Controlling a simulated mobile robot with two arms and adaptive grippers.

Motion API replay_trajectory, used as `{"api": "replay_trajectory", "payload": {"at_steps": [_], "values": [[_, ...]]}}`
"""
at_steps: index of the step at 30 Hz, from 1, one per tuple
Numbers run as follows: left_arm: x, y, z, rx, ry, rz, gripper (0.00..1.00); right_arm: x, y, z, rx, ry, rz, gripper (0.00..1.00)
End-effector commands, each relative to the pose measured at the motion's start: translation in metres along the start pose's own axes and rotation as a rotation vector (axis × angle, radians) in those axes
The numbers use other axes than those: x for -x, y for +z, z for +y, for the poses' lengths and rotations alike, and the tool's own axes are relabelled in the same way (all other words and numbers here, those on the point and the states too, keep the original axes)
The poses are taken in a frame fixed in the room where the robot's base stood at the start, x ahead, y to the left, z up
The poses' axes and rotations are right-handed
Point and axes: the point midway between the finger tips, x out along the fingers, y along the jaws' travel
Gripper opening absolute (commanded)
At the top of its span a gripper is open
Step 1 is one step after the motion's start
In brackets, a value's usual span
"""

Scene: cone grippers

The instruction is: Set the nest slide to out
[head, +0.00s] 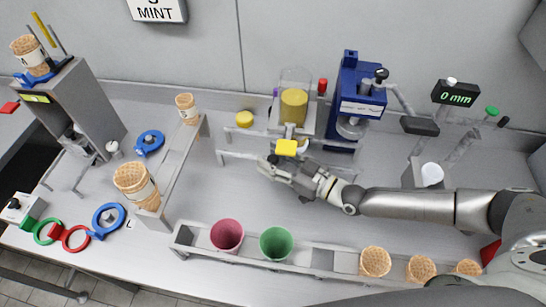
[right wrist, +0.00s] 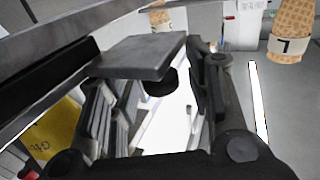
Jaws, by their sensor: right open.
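My right gripper (head: 270,167) reaches in from the right, low over the bench, in front of the clear-walled station (head: 296,80) with the yellow cylinder. It is open. A small dark knob (head: 273,158) shows at its fingertips, by the pale front rail (head: 240,156). In the right wrist view a black round knob (right wrist: 161,84) under a grey flat plate (right wrist: 140,56) appears between the open fingers (right wrist: 160,100); I cannot tell whether they touch it. No label marks the nest slide, so I cannot tell its setting. My left gripper is out of view.
A blue machine (head: 358,100) stands right of the station. A front rack holds a pink cup (head: 227,235), a green cup (head: 275,243) and cones (head: 375,261). The bench between is clear.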

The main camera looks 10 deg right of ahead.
Motion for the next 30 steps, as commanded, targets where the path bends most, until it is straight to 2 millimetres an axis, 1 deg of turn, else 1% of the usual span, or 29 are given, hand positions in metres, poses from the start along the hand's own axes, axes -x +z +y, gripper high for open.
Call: {"api": "replay_trajectory", "payload": {"at_steps": [1,9,11,18,22,26,30], "values": [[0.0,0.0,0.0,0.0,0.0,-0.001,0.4,0.0,0.0,0.0,0.0,0.0,0.0,0.42],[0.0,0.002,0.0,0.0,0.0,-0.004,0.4,0.0,0.0,0.0,0.0,0.0,0.0,0.07],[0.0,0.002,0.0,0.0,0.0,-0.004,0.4,0.0,0.0,0.0,0.0,0.0,0.001,0.0],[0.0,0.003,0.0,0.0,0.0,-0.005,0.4,-0.001,0.0,-0.001,-0.001,0.0,0.001,0.0],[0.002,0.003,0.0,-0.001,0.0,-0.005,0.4,-0.009,-0.001,-0.005,-0.004,0.0,0.003,0.0],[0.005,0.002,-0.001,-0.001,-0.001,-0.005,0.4,-0.03,-0.002,-0.014,-0.005,0.0,0.004,0.0],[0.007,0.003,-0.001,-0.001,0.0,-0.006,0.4,-0.059,-0.002,-0.026,-0.007,0.001,0.004,0.0]]}}
